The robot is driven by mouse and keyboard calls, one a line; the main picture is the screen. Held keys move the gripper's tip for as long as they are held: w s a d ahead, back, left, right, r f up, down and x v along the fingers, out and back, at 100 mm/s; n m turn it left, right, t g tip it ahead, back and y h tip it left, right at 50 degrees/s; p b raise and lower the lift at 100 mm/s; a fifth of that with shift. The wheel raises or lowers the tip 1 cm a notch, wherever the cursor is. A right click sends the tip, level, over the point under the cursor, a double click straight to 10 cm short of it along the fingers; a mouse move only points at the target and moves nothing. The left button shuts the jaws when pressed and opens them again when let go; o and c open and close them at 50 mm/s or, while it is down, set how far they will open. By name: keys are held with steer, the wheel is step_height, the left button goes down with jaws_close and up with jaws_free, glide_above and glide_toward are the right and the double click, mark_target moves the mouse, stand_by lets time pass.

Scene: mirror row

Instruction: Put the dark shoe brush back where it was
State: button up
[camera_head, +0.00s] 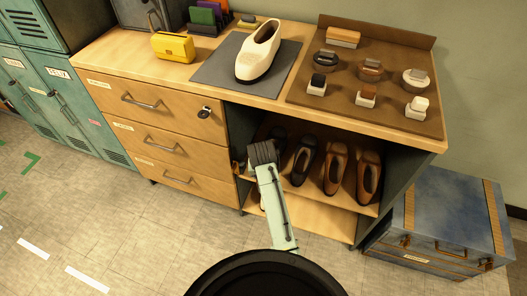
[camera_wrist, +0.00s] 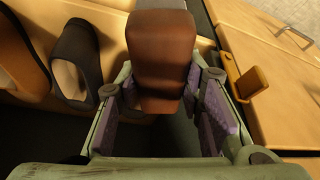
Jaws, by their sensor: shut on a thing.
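My gripper (camera_head: 260,158) is in front of the open shelf, at the left end of the shoe row and below the bench top. In the wrist view its jaws (camera_wrist: 158,105) are closed around a dark brown block with a greyish top, which I take as the dark shoe brush (camera_wrist: 160,55). In the head view the gripper's dark end covers part of the shelf, and I cannot clearly make out the brush there. A brown board (camera_head: 390,88) on the bench top carries brushes and small tins in rows.
Shoes (camera_head: 335,170) stand on the shelf (camera_head: 325,203) beside my gripper. A cream shoe (camera_head: 258,52) sits on a grey mat (camera_head: 212,72). A yellow box (camera_head: 173,47) is at the left. A blue trunk (camera_head: 450,215) stands on the floor at right. Drawers (camera_head: 160,120) are left of the shelf.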

steer(key=shift+w+a+r, duration=0.1)
steer(key=shift+w+r, duration=0.6)
steer(key=shift+r, duration=0.1)
steer(key=shift+a, duration=0.1)
